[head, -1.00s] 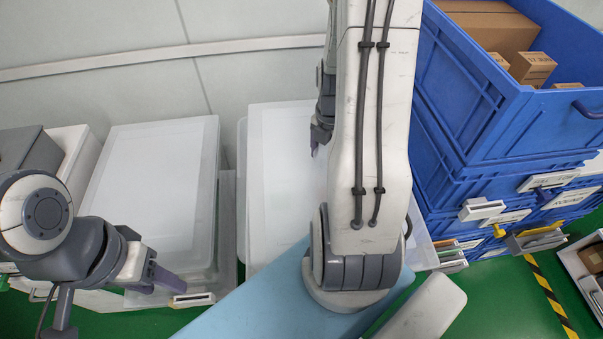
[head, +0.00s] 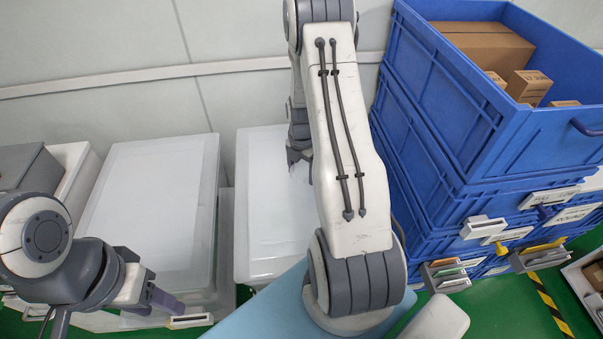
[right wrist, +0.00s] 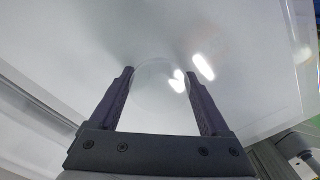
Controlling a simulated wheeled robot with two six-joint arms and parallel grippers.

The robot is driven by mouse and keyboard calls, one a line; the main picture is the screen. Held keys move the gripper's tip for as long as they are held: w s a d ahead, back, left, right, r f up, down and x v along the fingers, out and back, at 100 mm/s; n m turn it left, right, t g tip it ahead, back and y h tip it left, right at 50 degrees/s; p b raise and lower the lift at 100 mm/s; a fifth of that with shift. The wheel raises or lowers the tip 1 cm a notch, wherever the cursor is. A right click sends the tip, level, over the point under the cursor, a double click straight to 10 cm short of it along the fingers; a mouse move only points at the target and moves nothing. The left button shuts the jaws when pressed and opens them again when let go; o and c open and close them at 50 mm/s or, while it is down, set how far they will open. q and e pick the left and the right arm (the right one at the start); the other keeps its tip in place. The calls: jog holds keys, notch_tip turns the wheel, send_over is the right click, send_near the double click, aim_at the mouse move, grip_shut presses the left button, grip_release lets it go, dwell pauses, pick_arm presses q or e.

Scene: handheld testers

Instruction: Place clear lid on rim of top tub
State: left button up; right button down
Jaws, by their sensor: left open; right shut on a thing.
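The clear lid (head: 262,205) lies over the middle tub stack in the head view, looking whitish and roughly in line with the stack's outline. Its right part is hidden behind my right arm. My right gripper (head: 302,168) is shut on the lid from above. In the right wrist view its two fingers (right wrist: 156,75) stand on either side of a clear rounded part, with the pale lid surface (right wrist: 235,65) beyond. I cannot tell whether the lid touches the top tub's rim all round. My left gripper (head: 166,302) is open and empty at the lower left.
Another white lidded tub stack (head: 150,195) stands to the left, a narrow gap from the middle one. Blue crates (head: 450,160) with cardboard boxes (head: 485,52) stand close on the right. A wall (head: 270,40) runs behind. A light blue surface (head: 265,310) lies in front.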

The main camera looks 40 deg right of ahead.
jog(key=shift+f, duration=0.45)
grip_release()
jog(key=shift+f, duration=0.15)
notch_tip(320, 180, up, 12)
jog(key=shift+r, duration=0.2)
jog(key=s+a+r+m, duration=0.1)
jog(key=a+r+m, duration=0.15)
jog(key=a, duration=0.55)
jog(key=s+a+r+m, duration=0.1)
jog(key=s+a+r, duration=0.15)
jog(key=a, duration=0.45)
jog(key=a+r+m, duration=0.2)
jog(key=a+r, duration=0.2)
jog(key=a, duration=0.4)
jog(key=s+a+r+m, duration=0.1)
jog(key=s+a+m, duration=0.3)
jog(key=s, duration=0.5)
jog(key=s+a+r+m+y, duration=0.1)
jog(key=s+a+r+m, duration=0.1)
jog(key=s+a+m, duration=0.2)
jog(key=shift+s+a, duration=1.45)
jog(key=shift+s, duration=0.95)
